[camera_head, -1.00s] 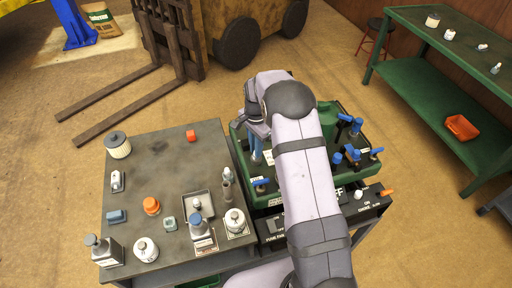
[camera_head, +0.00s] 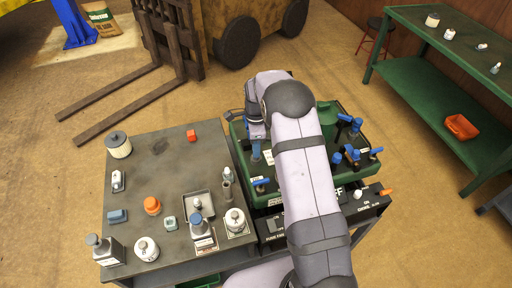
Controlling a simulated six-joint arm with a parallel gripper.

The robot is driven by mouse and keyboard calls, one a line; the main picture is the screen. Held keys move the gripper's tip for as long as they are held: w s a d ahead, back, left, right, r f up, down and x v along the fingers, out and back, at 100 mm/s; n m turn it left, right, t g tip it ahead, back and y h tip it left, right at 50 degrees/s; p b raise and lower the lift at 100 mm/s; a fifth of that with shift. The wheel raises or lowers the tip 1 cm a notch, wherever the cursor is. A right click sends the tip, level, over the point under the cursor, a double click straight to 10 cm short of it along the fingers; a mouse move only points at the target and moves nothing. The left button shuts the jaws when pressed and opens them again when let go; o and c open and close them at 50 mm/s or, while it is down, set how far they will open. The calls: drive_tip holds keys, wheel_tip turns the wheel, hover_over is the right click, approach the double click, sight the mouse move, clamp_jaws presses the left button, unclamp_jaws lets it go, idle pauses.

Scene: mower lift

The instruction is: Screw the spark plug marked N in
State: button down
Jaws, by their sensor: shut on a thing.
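My gripper (camera_head: 257,150) points down over the left part of the green engine block (camera_head: 285,197). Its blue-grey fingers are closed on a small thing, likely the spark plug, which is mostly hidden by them. I cannot read any letter on it. The spot under the fingertips is too small and covered to tell whether the plug touches a hole. A blue-handled lever (camera_head: 261,182) sits on the block just below the fingers. My arm covers the middle of the block.
The grey bench (camera_head: 165,165) at left holds a filter (camera_head: 118,145), an orange cap (camera_head: 152,205), a metal tray (camera_head: 190,204) and several bottles. More blue handles (camera_head: 352,155) stand on the block right of my arm. A green shelf (camera_head: 430,85) stands at right.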

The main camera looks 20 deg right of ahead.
drive_tip(key=m, duration=0.3)
drive_tip(key=shift+m, duration=1.6)
drive_tip(key=shift+m+p, duration=0.3)
drive_tip(key=shift+m, duration=0.5)
drive_tip(key=m, duration=0.4)
drive_tip(key=shift+m, duration=0.4)
